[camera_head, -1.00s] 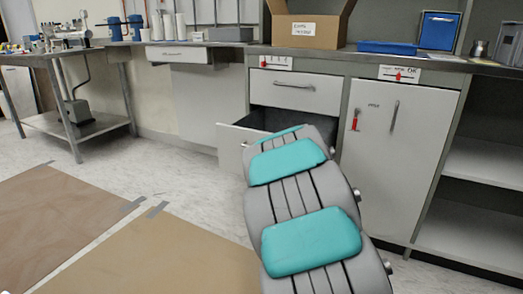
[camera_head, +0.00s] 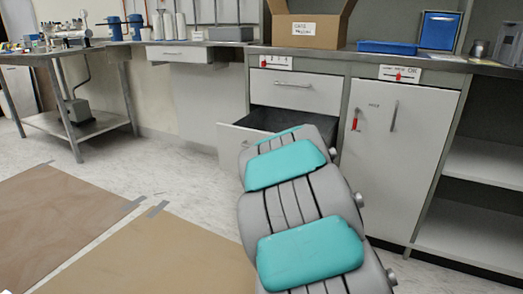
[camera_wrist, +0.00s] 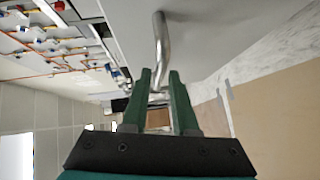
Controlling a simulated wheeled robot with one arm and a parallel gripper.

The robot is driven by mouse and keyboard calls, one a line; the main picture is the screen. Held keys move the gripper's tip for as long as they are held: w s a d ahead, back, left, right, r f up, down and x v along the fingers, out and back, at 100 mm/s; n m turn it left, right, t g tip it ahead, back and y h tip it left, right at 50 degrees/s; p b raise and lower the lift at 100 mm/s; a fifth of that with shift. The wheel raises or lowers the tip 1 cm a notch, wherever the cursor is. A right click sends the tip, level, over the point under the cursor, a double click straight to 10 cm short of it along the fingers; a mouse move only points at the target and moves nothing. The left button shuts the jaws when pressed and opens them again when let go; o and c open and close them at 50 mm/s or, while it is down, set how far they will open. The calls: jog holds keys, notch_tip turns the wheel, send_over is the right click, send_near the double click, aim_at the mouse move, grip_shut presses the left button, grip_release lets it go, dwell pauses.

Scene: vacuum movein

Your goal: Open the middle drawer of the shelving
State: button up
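The middle drawer (camera_head: 231,135) of the shelving is pulled out, with its dark inside showing. It sits below the closed top drawer (camera_head: 295,97). My grey and teal arm covers the right part of its front and hides its handle and my gripper in the head view. In the wrist view, my gripper (camera_wrist: 160,73) has its two green fingers on either side of a metal bar handle (camera_wrist: 159,35) on a pale drawer front (camera_wrist: 200,40). The fingers look closed around the bar, with little or no gap.
A cabinet door (camera_head: 397,125) with a red tag stands right of the drawers, and open shelves (camera_head: 480,165) are further right. A cardboard box (camera_head: 308,25) and blue tray (camera_head: 387,47) sit on the counter. A metal table (camera_head: 75,125) stands left. Brown mats (camera_head: 165,255) lie on open floor.

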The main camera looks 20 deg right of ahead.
jog(key=s, duration=0.3)
jog(key=s+r, duration=0.1)
jog(key=s, duration=0.1)
jog(key=shift+s+a+p, duration=0.15)
jog(key=shift+a+p, duration=0.15)
jog(key=shift+f, duration=0.1)
